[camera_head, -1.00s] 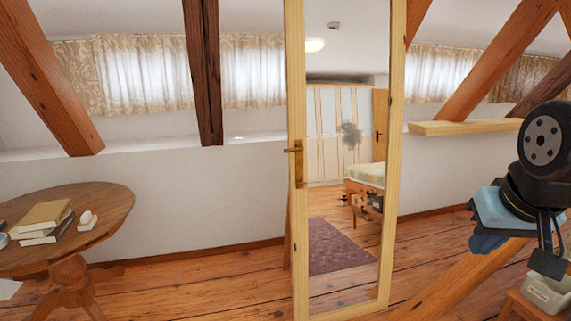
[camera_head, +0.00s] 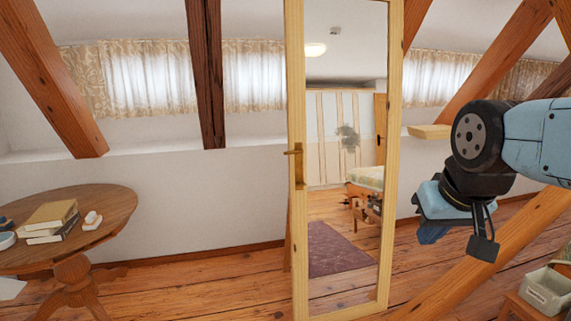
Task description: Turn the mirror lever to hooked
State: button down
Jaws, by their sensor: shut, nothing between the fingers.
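A tall mirror (camera_head: 343,255) in a pale wooden frame stands in the middle of the view. A brass lever (camera_head: 294,151) sits on the left upright of its frame, at about mid height, with its handle pointing left, roughly level. My gripper (camera_head: 483,247) is to the right of the mirror, pointing downward, shut and empty. It is well apart from the lever, with the mirror's width between them. The gripper's fingers are small and partly seen from the side.
A round wooden table (camera_head: 112,212) with books (camera_head: 52,216) stands at the left. Slanted timber braces (camera_head: 50,85) flank the mirror. A small shelf (camera_head: 430,131) is on the right wall, and a pale box (camera_head: 548,291) is at lower right. Floor between table and mirror is clear.

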aim_at(299, 150)
jog(key=u, duration=0.05)
jog(key=i, duration=1)
jog(key=z, duration=0.1)
